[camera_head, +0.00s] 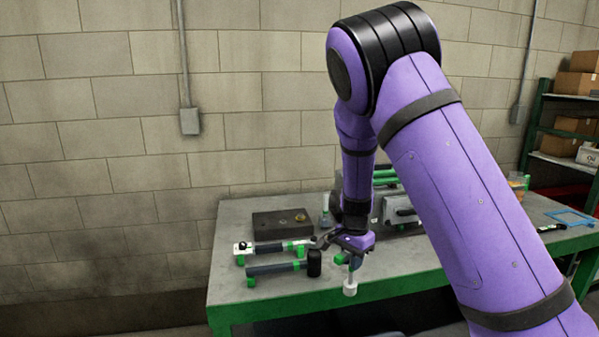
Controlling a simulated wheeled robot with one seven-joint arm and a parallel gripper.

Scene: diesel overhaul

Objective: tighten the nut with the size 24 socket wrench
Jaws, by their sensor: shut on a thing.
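A dark flat block (268,224) lies at the back left of the workbench. A small brass-coloured round part, apparently the nut (300,217), sits on its right side. My gripper (348,255) is above the front part of the bench, in front of and to the right of the block. It is shut on a tool (350,286) that hangs roughly upright, with a green part and a pale cylindrical lower end. This looks like a socket wrench; its size mark cannot be read. The jaws partly hide its upper end.
Two dark-handled tools lie left of my gripper: one with a pale head (243,248), one with a black head (314,263). Green holders are by them. Grey and green equipment (400,211) stands behind my arm. The bench's front left (235,297) is clear.

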